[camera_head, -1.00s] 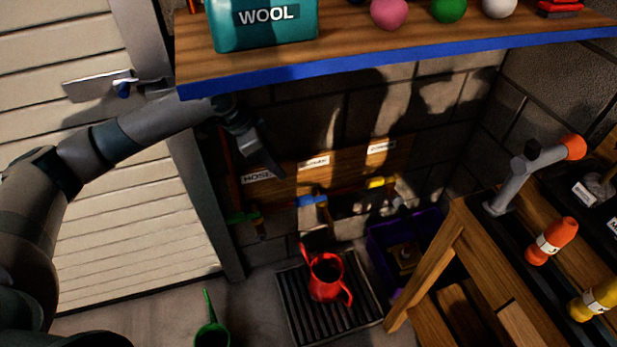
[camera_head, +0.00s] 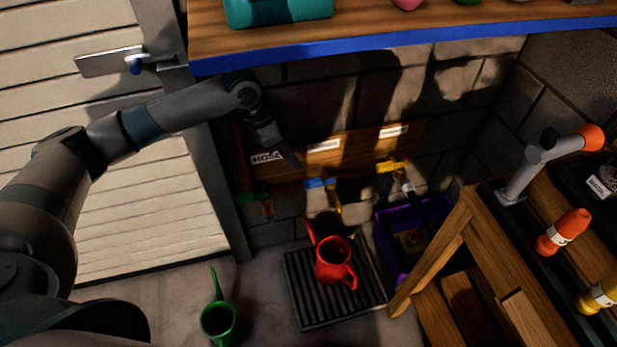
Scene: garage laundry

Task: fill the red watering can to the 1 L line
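The red watering can (camera_head: 333,262) stands upright on a dark slatted drain grate (camera_head: 303,290) on the floor. I cannot make out its fill line or any water in it. Above it, on a wooden board with labels, are a blue-handled tap (camera_head: 320,183), a yellow-handled tap (camera_head: 393,167) and a green-handled tap (camera_head: 252,197). The label at left reads HOSE; the others are too small to read. My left gripper (camera_head: 291,160) is in front of the board, above and left of the blue-handled tap, apart from the can. Its fingers are edge-on. My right gripper is out of view.
A green watering can (camera_head: 218,320) stands on the floor left of the grate. A purple crate (camera_head: 386,243) is right of it, beside a wooden bench (camera_head: 440,250) with orange and yellow bottles. A blue-edged shelf (camera_head: 400,40) overhangs the taps. A pale slatted door is at left.

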